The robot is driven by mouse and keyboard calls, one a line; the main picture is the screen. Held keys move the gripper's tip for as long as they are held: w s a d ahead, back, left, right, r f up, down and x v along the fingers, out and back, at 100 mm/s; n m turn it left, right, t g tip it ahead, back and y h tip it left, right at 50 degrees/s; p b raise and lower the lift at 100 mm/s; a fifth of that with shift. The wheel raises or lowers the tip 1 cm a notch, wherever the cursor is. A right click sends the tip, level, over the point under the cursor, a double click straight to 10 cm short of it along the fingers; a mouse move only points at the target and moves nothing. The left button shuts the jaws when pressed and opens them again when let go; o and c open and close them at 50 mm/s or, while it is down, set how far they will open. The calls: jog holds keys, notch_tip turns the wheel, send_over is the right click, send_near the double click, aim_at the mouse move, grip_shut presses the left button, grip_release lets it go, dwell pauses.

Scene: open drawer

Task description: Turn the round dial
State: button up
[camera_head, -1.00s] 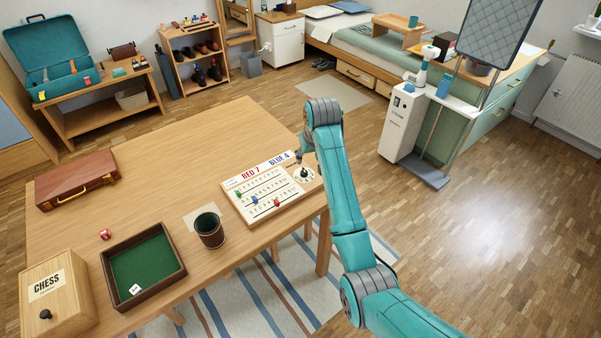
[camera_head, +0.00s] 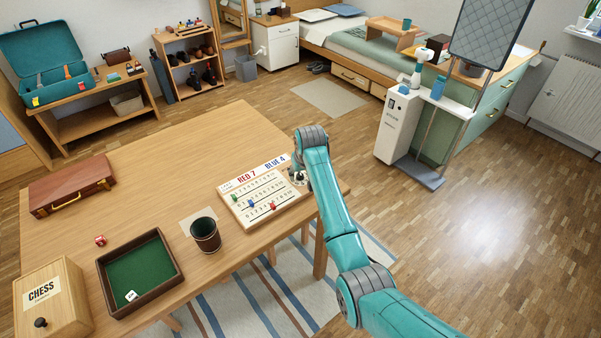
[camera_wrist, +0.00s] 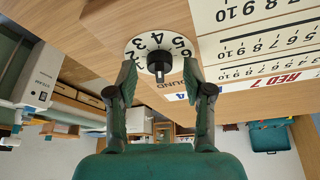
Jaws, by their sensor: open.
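The round dial is a white numbered disc with a black knob (camera_wrist: 159,61) in its middle. In the wrist view the dial face (camera_wrist: 134,45) lies between the tips of my gripper (camera_wrist: 159,75), with one finger on each side of the knob. The fingers stand apart from the knob; whether either touches it is hard to tell. In the head view my arm hides most of the dial, at the right end of the scoreboard (camera_head: 240,213). The scoreboard reads RED 7 and BLUE 4 and carries small colored pegs. My gripper is open.
The wooden table (camera_head: 150,170) also holds a dark cup (camera_head: 205,235), a green-lined tray (camera_head: 172,285), a red die (camera_head: 100,240), a chess box (camera_head: 70,300) and a brown case (camera_head: 70,187). The table behind the scoreboard is clear.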

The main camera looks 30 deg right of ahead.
grip_shut()
jog(key=shift+m, duration=0.3)
jog(key=m+h, duration=0.1)
jog(key=m, duration=0.2)
jog(key=shift+a+h, duration=0.1)
jog(key=shift+h, duration=0.2)
jog(key=shift+w+m+g+h, duration=0.1)
jog(key=shift+m+g+h, duration=0.5)
jog(key=shift+m, duration=1.5)
